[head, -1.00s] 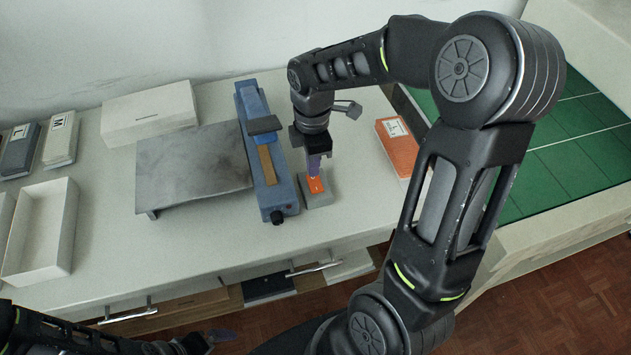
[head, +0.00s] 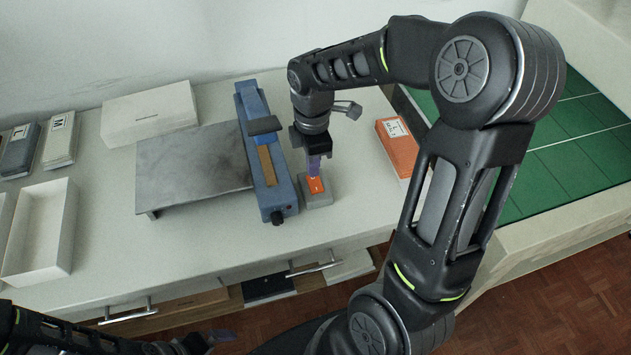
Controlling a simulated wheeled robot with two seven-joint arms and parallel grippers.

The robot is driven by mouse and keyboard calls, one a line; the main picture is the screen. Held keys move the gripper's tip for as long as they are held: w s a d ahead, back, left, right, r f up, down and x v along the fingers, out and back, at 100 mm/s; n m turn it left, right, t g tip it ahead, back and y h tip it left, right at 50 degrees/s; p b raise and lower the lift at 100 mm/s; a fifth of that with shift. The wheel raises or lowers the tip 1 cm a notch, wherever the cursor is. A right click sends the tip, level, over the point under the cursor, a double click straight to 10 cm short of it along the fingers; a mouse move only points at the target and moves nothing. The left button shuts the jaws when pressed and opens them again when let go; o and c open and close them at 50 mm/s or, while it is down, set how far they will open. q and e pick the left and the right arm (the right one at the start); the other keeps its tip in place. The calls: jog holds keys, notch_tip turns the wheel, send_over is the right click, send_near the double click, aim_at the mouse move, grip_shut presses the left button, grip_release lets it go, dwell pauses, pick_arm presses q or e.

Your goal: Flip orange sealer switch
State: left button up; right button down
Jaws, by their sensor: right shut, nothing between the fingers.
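The orange sealer switch (head: 316,186) sits on a small grey box (head: 319,201) on the counter, just right of the blue sealer (head: 276,195). My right gripper (head: 314,173) points down at the switch from above. Its fingers are shut and empty, with the tips at or just above the far part of the orange rocker. I cannot tell whether they touch it. The fingertips hide part of the switch. My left gripper (head: 222,337) is low at the bottom edge, away from the counter top, and its jaws are too dark and small to read.
A grey metal plate (head: 195,168) stands left of the sealer. A white open box (head: 68,235) and labelled packs lie further left, with a closed white box (head: 150,115) behind. An orange labelled pack (head: 397,150) lies right of my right gripper. A green mat (head: 570,150) is at right.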

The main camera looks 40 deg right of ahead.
jog(key=shift+f+b, duration=0.65)
jog(key=shift+f, duration=0.3)
dwell(0.9)
jog(key=shift+r+p, duration=2.9)
jog(key=shift+r, duration=0.7)
